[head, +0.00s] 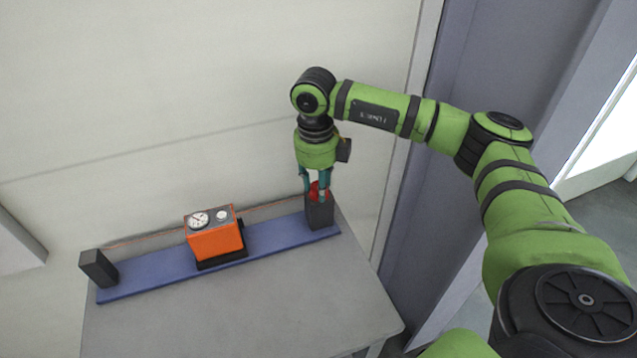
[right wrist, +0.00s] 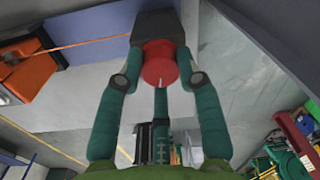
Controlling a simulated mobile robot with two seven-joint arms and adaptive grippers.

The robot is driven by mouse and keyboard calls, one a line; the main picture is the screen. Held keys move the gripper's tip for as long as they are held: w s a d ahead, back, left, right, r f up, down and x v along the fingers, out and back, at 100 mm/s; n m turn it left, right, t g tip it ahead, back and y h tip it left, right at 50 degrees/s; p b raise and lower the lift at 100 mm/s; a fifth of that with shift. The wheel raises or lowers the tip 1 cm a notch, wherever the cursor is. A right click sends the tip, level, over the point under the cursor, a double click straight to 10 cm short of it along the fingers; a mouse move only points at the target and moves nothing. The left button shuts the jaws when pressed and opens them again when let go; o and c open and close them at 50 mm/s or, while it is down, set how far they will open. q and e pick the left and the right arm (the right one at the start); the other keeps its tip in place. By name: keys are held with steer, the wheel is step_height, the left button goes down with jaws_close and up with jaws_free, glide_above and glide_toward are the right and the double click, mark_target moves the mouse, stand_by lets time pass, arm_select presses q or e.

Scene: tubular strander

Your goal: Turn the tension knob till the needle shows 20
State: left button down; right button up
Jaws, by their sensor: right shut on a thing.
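The red tension knob (head: 314,190) sits on top of a dark block (head: 320,214) at the right end of a blue base. In the right wrist view the round red knob (right wrist: 159,64) has a small white mark at its edge. My right gripper (head: 317,193) comes down from above, its teal fingers on either side of the knob. It is shut on the knob. An orange gauge box (head: 214,241) stands mid-base with a white dial (head: 199,220) on top. The dial's needle is too small to read. My left gripper is not in view.
The blue base (head: 150,277) lies on a grey table (head: 250,310). Another dark block (head: 98,268) stands at its left end. A thin orange wire (head: 150,238) runs along behind the gauge box between the blocks. The table front is clear.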

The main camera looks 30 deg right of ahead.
mark_target(317, 188)
steer(key=o, duration=1.1)
steer(key=shift+o, duration=0.2)
step_height(317, 188, up, 12)
steer(key=shift+a, duration=0.25)
